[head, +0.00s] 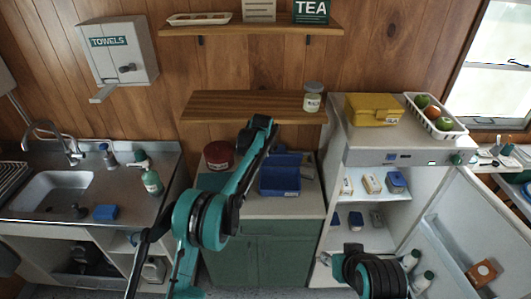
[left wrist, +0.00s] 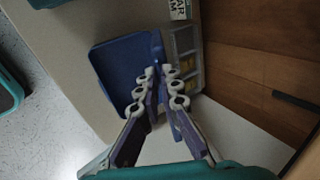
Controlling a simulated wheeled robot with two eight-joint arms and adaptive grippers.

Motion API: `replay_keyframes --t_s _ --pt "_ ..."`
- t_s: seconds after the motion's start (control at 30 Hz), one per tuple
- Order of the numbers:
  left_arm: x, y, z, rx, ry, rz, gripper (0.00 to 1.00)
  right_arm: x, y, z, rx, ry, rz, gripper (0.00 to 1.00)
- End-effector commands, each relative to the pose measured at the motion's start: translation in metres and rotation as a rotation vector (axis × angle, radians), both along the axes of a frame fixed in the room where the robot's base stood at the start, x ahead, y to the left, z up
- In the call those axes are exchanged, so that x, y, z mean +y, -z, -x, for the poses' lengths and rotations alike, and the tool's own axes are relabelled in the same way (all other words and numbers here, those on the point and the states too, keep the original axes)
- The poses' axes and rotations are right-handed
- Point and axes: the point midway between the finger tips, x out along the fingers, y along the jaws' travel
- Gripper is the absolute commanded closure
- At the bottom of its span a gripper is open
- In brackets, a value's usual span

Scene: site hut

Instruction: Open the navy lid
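The navy box stands on the counter in the head view.
A dark red round tin (head: 219,154) stands left of the box. A wooden shelf (head: 230,107) with a jar (head: 312,97) hangs above and behind it. A yellow box (head: 373,109) and a basket of fruit (head: 436,116) sit on the white cabinet at right.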

Motion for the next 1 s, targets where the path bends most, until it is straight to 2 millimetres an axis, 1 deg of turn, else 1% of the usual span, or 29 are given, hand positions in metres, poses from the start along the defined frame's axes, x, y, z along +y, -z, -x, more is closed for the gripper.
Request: replay_keyframes --t_s 0.3,0.37,0.4,0.43,0.47,0.53,0.57,0.67,0.87,1.0 --pt "0.0 0.0 0.0 -0.001 0.0 0.0 1.0 0.0 0.0 0.0 0.0 0.0 0.0 0.6" --pt "0.0 0.0 0.0 -0.001 0.0 0.0 1.0 0.0 0.0 0.0 0.0 -0.002 0.001 0.76" --pt "0.0 0.0 0.0 -0.001 0.0 0.0 1.0 0.0 -0.001 -0.002 -0.001 -0.008 0.007 0.86" --pt "0.0 0.0 0.0 -0.001 0.0 0.0 1.0 0.0 -0.001 -0.003 -0.003 -0.016 0.015 0.94" --pt "0.0 0.0 0.0 -0.001 0.0 0.0 1.0 0.0 -0.002 -0.006 -0.005 -0.027 0.026 1.0" --pt "0.0 0.0 0.0 -0.001 0.0 0.0 1.0 -0.001 -0.005 -0.015 -0.015 -0.073 0.072 1.0" --pt "0.0 0.0 0.0 -0.001 0.0 0.0 1.0 -0.001 -0.006 -0.021 -0.02 -0.101 0.1 1.0" --pt "0.0 0.0 0.0 -0.001 0.0 0.0 1.0 -0.002 -0.012 -0.046 -0.041 -0.225 0.228 1.0" --pt "0.0 0.0 0.0 -0.001 0.0 0.0 1.0 0.004 -0.021 -0.112 -0.086 -0.539 0.567 1.0" --pt "0.0 0.0 0.0 -0.001 0.0 0.0 1.0 0.015 -0.02 -0.159 -0.108 -0.756 0.813 1.0"
